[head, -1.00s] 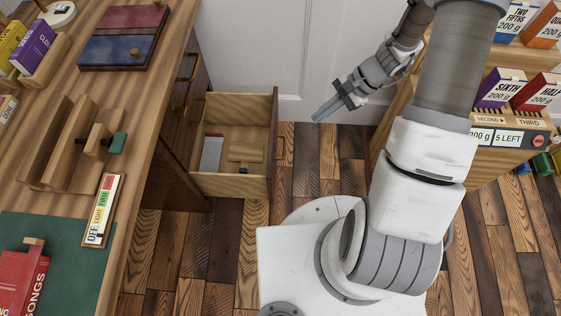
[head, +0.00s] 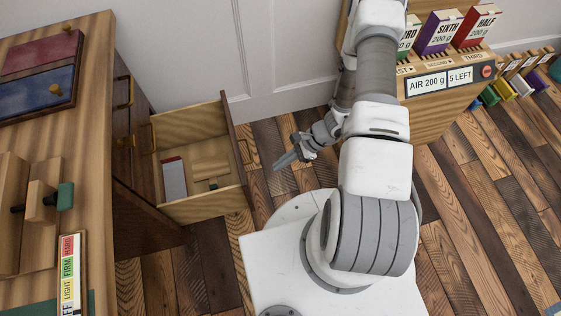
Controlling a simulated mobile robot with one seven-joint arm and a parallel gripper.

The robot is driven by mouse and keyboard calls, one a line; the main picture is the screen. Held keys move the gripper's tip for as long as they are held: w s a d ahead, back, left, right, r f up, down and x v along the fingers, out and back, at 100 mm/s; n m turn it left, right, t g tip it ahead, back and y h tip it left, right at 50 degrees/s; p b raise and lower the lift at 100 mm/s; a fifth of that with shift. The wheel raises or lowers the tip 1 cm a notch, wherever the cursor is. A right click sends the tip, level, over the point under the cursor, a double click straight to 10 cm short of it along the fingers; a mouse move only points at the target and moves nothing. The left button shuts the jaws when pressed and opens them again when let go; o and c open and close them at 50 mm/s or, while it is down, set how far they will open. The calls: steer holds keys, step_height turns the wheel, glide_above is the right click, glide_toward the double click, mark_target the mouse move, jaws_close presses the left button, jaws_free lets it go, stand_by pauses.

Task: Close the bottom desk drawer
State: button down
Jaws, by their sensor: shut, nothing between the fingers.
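The bottom desk drawer (head: 205,208) is pulled out from the right side of the wooden desk (head: 98,150). Inside it lie a grey-white flat item with a red edge (head: 174,180) and a wooden block piece (head: 211,168). The drawer's front panel (head: 231,135) faces right, with a brass handle (head: 245,151) on it. My gripper (head: 277,165) is shut and empty. It is to the right of the drawer front, pointing left towards it, with a small gap showing between them in the picture.
Closed drawers with brass handles (head: 124,92) are on the desk's side, left of the open drawer. A white panelled wall (head: 200,45) stands behind. A wooden shelf with labelled boxes (head: 437,85) is at the right. The plank floor (head: 470,210) is clear at right.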

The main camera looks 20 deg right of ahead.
steer(key=a+f+b, duration=0.2)
steer(key=a+f, duration=0.2)
steer(key=a, duration=0.4)
steer(key=shift+a+f+b, duration=0.15)
steer(key=shift+b, duration=0.15)
steer(key=shift+a, duration=0.1)
